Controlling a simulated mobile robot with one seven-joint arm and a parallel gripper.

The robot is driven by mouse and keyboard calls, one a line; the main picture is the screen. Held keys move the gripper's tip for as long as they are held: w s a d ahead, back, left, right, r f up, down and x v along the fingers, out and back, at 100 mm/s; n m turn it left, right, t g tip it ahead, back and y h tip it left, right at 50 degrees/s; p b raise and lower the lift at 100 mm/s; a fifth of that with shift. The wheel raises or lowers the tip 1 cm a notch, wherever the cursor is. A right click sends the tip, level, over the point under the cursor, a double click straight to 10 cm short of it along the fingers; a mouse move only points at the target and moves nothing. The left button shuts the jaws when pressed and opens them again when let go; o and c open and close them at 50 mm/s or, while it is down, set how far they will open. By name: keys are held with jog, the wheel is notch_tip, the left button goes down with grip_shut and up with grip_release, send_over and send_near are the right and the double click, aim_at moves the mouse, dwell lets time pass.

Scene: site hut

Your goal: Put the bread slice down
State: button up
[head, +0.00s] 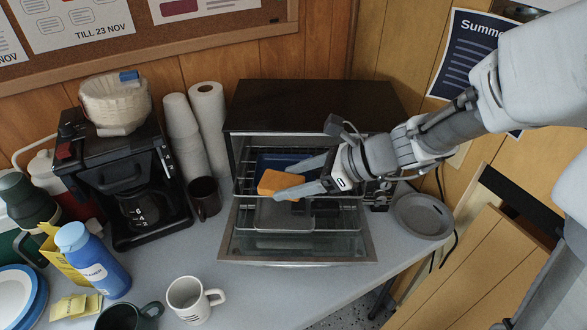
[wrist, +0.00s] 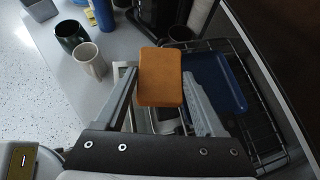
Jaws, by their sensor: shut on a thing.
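The bread slice (head: 280,184) is an orange-brown block held between the fingers of my gripper (head: 302,176), at the open front of the toaster oven (head: 312,106). It also shows in the wrist view (wrist: 161,77), between the two grey fingertips (wrist: 160,94). My gripper is shut on it and comes in from the right. In the head view the slice is in front of the oven's wire racks and a blue tray (head: 272,161). The exact gap between the slice and the rack below cannot be told.
The oven door (head: 262,246) is folded down over the counter (head: 270,292). A coffee maker (head: 118,170), paper cups (head: 184,133) and a dark mug (head: 205,198) stand left of the oven. A white mug (head: 188,300) is in front. A grey plate (head: 423,217) lies to the right.

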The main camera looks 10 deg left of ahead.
jog(key=s+r, duration=0.2)
jog(key=s, duration=0.2)
jog(key=w+d+r+m+t+p, duration=0.2)
jog(key=w+d+r+m+p, duration=0.1)
jog(key=w, duration=0.2)
jog(key=shift+w+d+t+h+p, duration=0.15)
jog(key=shift+w+t+h+p, duration=0.15)
jog(key=shift+t, duration=0.1)
jog(key=w+d+r+m+t+h+p, duration=0.1)
jog(key=w+d+m+t+p, duration=0.1)
jog(key=w+d+m, duration=0.1)
jog(key=shift+w+d+r+t+h, duration=0.35)
jog(key=shift+w+d, duration=0.35)
jog(key=shift+w, duration=0.3)
jog(key=w+d+m+t+h+p, duration=0.2)
jog(key=w+d+m, duration=0.1)
jog(key=d, duration=0.3)
jog(key=w+d+m+t+h+p, duration=0.1)
jog(key=w+d+m+h+p, duration=0.1)
jog(key=d, duration=0.5)
jog(key=shift+w+d+m+t+h, duration=0.2)
jog(key=shift+w+m+t+h, duration=0.2)
jog(key=shift+m+h, duration=0.5)
jog(key=shift+d, duration=0.2)
